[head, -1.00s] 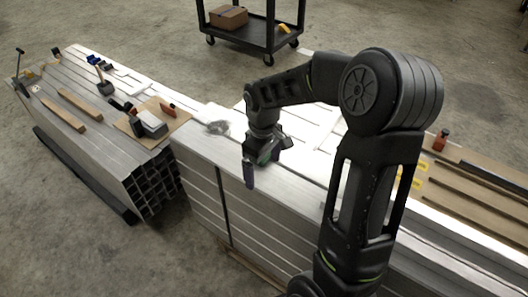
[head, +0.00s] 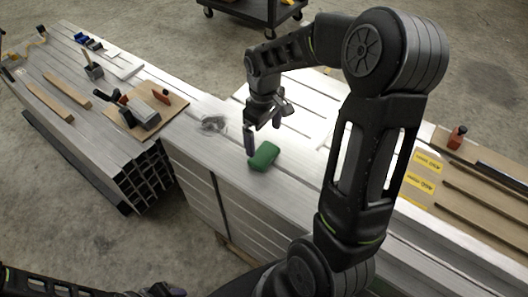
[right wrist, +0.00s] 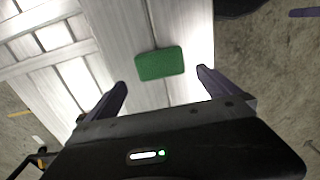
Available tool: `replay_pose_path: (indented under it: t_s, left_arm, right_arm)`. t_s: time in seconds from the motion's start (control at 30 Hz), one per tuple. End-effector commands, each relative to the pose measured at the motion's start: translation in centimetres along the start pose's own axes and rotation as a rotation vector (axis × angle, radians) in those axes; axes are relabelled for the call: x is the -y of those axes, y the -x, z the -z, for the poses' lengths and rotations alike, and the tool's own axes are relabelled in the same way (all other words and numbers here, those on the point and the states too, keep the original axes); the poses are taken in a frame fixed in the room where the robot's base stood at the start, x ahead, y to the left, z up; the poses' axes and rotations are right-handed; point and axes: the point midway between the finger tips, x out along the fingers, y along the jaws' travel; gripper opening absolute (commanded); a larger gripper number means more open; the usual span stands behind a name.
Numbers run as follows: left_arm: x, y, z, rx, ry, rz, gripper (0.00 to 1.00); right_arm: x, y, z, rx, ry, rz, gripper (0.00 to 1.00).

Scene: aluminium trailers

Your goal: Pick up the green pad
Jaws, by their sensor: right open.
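The green pad (head: 264,156) lies on the bright aluminium stack in the head view, close to its near edge. It also shows in the right wrist view (right wrist: 160,63), flat on the metal surface. My right gripper (head: 265,132) is above the pad and slightly behind it in the head view. In the right wrist view my right gripper (right wrist: 162,80) is open and empty, with one finger on each side of the pad's line and the pad ahead, apart from the fingers. My left arm shows at the bottom left, but its fingers cannot be made out.
A wooden board (head: 150,112) with tools lies on the left metal stack (head: 60,60). A coil of wire (head: 213,124) lies left of my right gripper. A red-topped item (head: 457,137) and yellow labels lie at right. A black cart (head: 262,12) stands behind on the floor.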

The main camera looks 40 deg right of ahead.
Motion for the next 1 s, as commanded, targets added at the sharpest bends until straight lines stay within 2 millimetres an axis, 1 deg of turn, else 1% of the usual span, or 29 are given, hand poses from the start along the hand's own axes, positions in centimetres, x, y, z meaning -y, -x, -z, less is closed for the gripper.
replay_pose_path:
  t_s: [0.13,0.33,0.6,0.7,0.77,0.9,1.0]
  left_arm:
    - [0.0,0.1,0.0,0.000,0.000,0.000,0.36]
    - [-0.1,0.2,0.0,0.000,-0.001,0.000,0.36]
    - [-0.1,0.2,0.0,-0.001,-0.001,0.000,0.36]
    - [-0.1,0.3,0.0,-0.001,-0.001,0.000,0.36]
    - [-0.2,0.5,0.0,0.000,-0.001,0.000,0.36]
    - [-0.4,1.1,0.0,0.000,-0.001,0.000,0.36]
    - [-0.4,1.1,0.0,0.000,0.000,0.000,0.36]
  right_arm:
    - [0.0,-0.7,0.0,0.001,0.000,0.000,1.00]
    - [0.0,-2.5,-0.1,0.002,0.000,0.000,1.00]
    - [0.0,-2.6,0.0,0.000,0.000,0.000,1.00]
    - [0.0,-3.0,-0.1,0.002,0.000,0.001,1.00]
    - [0.1,-3.6,-0.1,0.003,0.000,0.002,1.00]
    - [0.1,-5.6,-0.2,0.005,0.000,0.003,1.00]
    - [0.1,-7.1,-0.2,0.004,-0.001,0.002,1.00]
